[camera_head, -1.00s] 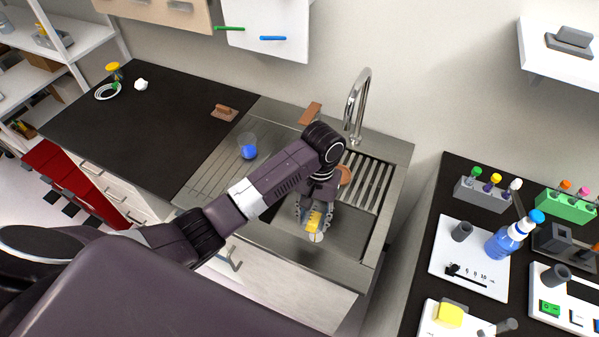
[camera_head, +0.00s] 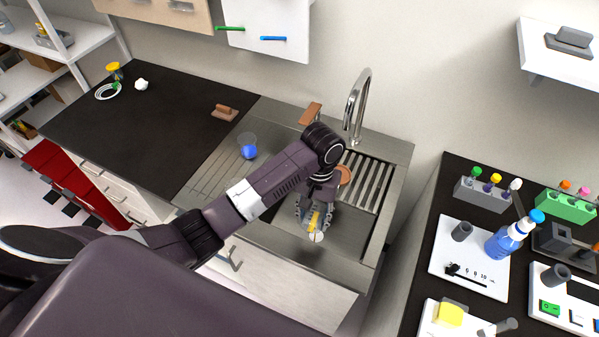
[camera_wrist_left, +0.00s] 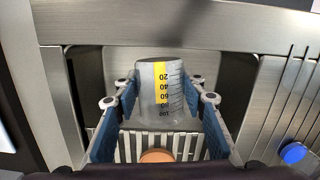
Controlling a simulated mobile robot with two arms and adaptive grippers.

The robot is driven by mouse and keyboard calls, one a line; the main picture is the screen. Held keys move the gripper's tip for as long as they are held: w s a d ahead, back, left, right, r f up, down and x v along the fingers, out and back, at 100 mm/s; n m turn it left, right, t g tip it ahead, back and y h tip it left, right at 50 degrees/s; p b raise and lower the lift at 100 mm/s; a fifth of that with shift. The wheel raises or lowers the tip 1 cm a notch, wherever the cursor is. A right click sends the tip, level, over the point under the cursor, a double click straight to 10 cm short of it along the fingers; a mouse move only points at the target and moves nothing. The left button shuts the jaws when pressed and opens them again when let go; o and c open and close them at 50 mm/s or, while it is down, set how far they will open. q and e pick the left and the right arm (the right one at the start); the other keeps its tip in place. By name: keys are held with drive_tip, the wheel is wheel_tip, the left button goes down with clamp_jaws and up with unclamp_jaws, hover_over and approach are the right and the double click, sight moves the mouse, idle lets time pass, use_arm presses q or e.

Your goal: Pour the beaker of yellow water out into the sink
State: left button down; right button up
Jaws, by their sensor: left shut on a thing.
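My left gripper (camera_head: 315,218) reaches over the sink from the left and is shut on the beaker (camera_wrist_left: 176,98). The beaker is clear grey with dark graduations, and its lower numbers are farther from the wrist. It is tilted over inside the sink basin (camera_head: 345,228). In the wrist view the blue fingers flank it on both sides. A narrow yellow strip shows along the beaker; I cannot tell whether it is water or a marking. A pale round shape shows just below the beaker in the head view. My right gripper is not in view.
A beaker with blue content (camera_head: 248,150) stands on the drainboard to the left. The tall faucet (camera_head: 357,105) rises behind the basin. A slatted rack (camera_head: 372,183) and a brown round thing (camera_head: 343,176) are at the basin's back. The right counter holds a blue bottle (camera_head: 503,241) and racks.

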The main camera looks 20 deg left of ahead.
use_arm(q)
drive_tip(key=shift+s+f+t, duration=0.1)
drive_tip(key=shift+s+t, duration=0.15)
drive_tip(key=shift+t, duration=0.6)
drive_tip(key=shift+s+t, duration=0.2)
drive_tip(key=shift+t, duration=0.65)
drive_tip(key=shift+d+t, duration=0.1)
drive_tip(key=shift+t, duration=0.9)
drive_tip(key=shift+s+t+b, duration=0.15)
drive_tip(key=shift+t+b, duration=0.25)
drive_tip(key=shift+t, duration=0.4)
drive_tip(key=shift+r, duration=0.35)
drive_tip(key=shift+f, duration=0.1)
